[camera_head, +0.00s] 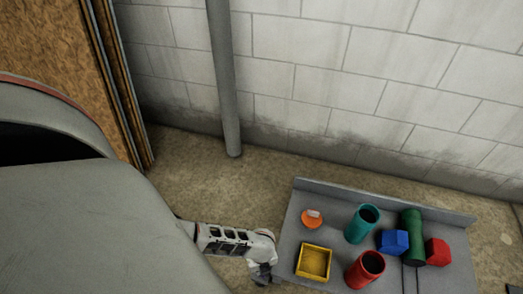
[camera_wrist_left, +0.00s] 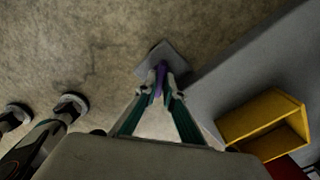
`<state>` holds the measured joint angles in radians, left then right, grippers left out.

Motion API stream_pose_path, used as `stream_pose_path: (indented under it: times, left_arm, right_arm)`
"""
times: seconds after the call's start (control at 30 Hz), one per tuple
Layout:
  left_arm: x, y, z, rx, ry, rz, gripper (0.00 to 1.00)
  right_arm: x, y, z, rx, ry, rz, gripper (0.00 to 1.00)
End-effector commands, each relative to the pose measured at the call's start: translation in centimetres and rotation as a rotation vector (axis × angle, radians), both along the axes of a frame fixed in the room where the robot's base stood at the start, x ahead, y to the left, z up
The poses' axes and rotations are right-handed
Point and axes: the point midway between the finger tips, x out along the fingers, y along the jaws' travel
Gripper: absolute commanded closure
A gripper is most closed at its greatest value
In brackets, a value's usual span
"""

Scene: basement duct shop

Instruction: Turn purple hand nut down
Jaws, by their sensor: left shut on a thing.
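The purple hand nut (camera_wrist_left: 160,76) shows in the left wrist view as a narrow purple piece between my fingertips. A small grey plate (camera_wrist_left: 168,56) lies just beyond it. My left gripper (camera_wrist_left: 163,87) is shut on the nut, one fingertip on each side, hiding much of it. In the head view the end of my left arm is low in the middle, beside the left end of the grey table (camera_head: 286,240); the nut cannot be made out there. My right gripper is in neither view.
On the table are a yellow open box (camera_head: 313,262), an orange disc-shaped piece (camera_head: 311,220), a teal cylinder (camera_head: 357,228), a red cylinder (camera_head: 361,272), a green cylinder (camera_head: 411,235), a blue block (camera_head: 392,241) and a red block (camera_head: 438,252). A grey pipe (camera_head: 222,80) stands by the wall.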

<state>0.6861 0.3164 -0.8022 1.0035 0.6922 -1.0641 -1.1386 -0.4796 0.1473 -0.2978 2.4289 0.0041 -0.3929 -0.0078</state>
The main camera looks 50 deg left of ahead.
Motion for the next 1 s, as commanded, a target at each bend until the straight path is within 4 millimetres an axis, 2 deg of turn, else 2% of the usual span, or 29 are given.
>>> stream_pose_path:
  times: [0.23, 0.5, 0.73, 1.0]
  left_arm:
    - [-0.1, 0.3, -0.2, 0.004, 0.002, -0.233, 1.00]
    - [-0.1, 0.2, -0.2, 0.004, 0.003, -0.448, 1.00]
    - [0.0, 0.2, -0.1, 0.004, 0.001, -0.569, 1.00]
    - [0.0, 0.2, -0.1, 0.004, 0.001, -0.630, 1.00]
  right_arm:
    - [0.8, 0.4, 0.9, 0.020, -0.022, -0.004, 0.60]
    - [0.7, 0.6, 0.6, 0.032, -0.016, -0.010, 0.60]
    - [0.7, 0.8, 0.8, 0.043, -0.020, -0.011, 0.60]
    - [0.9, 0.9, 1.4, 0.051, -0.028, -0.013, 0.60]
